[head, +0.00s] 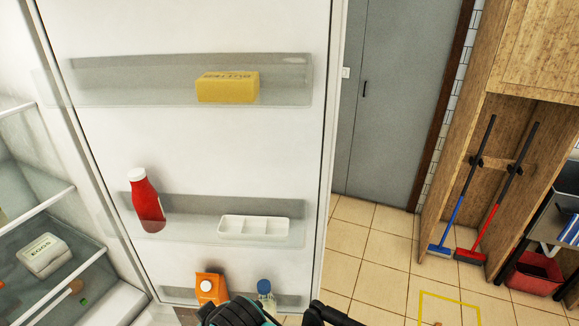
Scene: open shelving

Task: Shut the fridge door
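The fridge door (190,140) stands open and its white inner side fills the middle of the head view. Its free edge is on the right, and the open fridge interior (45,215) shows at the left. The door racks hold a yellow butter pack (227,87), a red bottle (147,203), a white tray (254,226), an orange carton (211,287) and a blue-capped bottle (265,289). Dark parts of my own arm show at the bottom centre, in front of the lowest rack. I make out no gripper fingers; contact with the door cannot be told.
An egg box (43,256) sits on a fridge shelf. Tiled floor (375,255) is clear right of the door, before a grey door (395,100). A wooden cabinet (535,45) with blue and red brooms and a red bucket (535,274) stands at the right.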

